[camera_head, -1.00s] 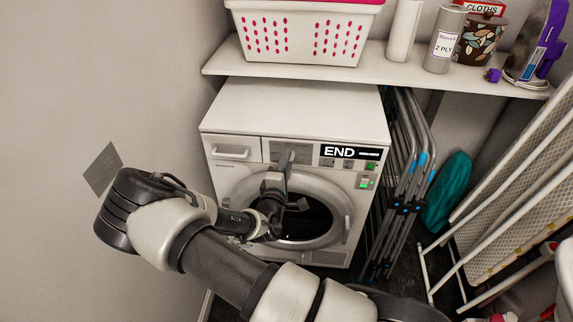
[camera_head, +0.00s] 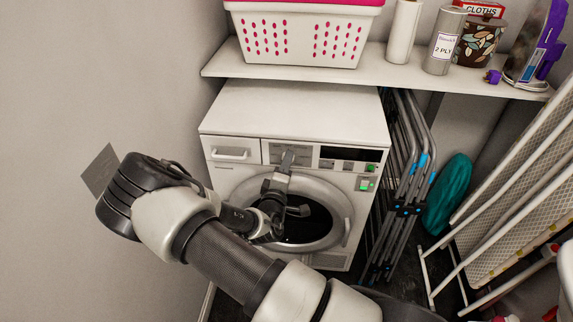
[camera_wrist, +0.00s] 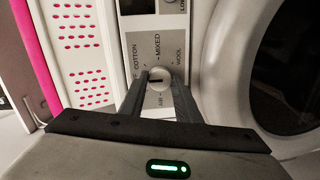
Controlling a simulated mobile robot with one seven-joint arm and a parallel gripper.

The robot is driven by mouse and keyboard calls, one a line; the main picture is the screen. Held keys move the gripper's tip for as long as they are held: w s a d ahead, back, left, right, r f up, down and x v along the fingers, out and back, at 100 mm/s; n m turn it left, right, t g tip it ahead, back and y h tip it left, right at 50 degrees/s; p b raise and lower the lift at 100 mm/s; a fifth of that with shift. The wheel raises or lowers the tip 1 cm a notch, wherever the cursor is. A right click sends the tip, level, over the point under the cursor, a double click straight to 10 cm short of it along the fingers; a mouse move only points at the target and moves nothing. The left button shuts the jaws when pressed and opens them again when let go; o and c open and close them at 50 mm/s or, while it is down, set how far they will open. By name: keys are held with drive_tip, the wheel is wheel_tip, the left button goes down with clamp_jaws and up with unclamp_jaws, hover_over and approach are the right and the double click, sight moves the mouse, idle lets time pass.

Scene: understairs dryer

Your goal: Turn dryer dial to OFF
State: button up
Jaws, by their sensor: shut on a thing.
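The dryer (camera_head: 300,105) is a white front-loader under a shelf. Its dial (camera_wrist: 158,75) is a pale round knob with a dark pointer mark, on a grey panel with the words COTTON, MIXED and WOOL around it. My gripper (camera_wrist: 160,84) is shut on the dial, with one finger at each side. The dryer's display (camera_head: 352,154) is dark. The OFF marking is not clearly readable; the finger covers part of the lettering.
The round door (camera_head: 336,190) is closed below the panel. A green-lit button (camera_head: 366,184) is at the panel's right. A basket (camera_head: 300,40) and rolls stand on the shelf (camera_head: 400,72) above. Folded racks (camera_head: 405,190) stand close on the right, a wall on the left.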

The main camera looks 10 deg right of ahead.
drive_tip(key=o, duration=1)
drive_tip(key=shift+o, duration=0.2)
drive_tip(key=p+v, duration=0.1)
drive_tip(key=v, duration=1.6)
drive_tip(key=shift+s+p, duration=0.25)
drive_tip(key=shift+p, duration=0.05)
drive_tip(key=shift+a+f, duration=0.1)
